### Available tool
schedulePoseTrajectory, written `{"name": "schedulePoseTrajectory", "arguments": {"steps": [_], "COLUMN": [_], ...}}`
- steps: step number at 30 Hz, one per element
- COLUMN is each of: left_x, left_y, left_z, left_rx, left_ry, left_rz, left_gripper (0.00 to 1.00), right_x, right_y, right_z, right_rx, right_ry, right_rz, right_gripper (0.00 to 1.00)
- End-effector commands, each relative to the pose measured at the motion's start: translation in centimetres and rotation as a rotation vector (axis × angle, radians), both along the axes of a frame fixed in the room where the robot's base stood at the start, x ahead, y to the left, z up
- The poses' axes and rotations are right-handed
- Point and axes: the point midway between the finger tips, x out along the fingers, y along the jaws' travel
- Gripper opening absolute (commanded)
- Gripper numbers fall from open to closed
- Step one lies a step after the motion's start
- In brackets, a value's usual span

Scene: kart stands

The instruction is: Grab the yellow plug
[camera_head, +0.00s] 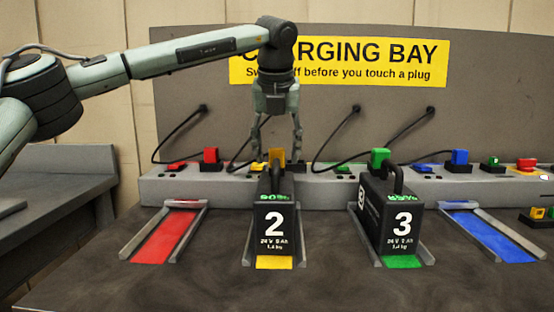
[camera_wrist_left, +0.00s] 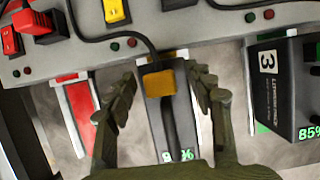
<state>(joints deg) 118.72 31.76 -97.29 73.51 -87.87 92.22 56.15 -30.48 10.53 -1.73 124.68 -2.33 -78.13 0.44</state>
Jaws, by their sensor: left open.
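The yellow plug (camera_head: 277,156) shows just behind the top of battery 2 (camera_head: 273,225), and a dark cable runs to it. In the left wrist view the yellow plug (camera_wrist_left: 160,83) lies between my fingers, over the battery's far end; whether it is seated in something is hidden. My left gripper (camera_head: 277,153) points down over it, open, with one finger on each side. In the wrist view the open fingers (camera_wrist_left: 163,82) stand apart from the plug, with a gap on both sides. My right gripper is not in view.
Battery 3 (camera_head: 390,222) stands to the right, with a green plug (camera_head: 380,156) behind it. A red plug (camera_head: 211,155) and a blue plug (camera_head: 460,157) sit on the grey socket strip (camera_head: 160,188). The red (camera_head: 163,235) and blue (camera_head: 487,236) bays are empty.

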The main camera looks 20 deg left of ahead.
Motion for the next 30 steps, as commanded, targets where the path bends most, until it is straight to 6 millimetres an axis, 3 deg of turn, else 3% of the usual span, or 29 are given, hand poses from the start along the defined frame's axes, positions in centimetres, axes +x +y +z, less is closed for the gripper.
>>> {"name": "schedulePoseTrajectory", "arguments": {"steps": [2,13,23,30], "left_x": [0.0,0.0,0.0,0.1], "left_y": [0.0,0.0,0.0,-0.1], "left_z": [0.0,0.1,0.5,3.6], "left_rx": [0.000,0.000,-0.001,-0.002], "left_ry": [0.000,0.000,-0.001,-0.005], "left_rz": [0.000,0.000,0.000,0.000], "left_gripper": [0.46,0.00,0.00,0.00], "right_x": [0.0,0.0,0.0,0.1], "right_y": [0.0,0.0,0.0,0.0], "right_z": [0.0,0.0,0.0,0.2], "right_rx": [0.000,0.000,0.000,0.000], "right_ry": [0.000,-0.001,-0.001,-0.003], "right_rz": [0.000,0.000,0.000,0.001], "right_gripper": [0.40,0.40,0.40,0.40]}}
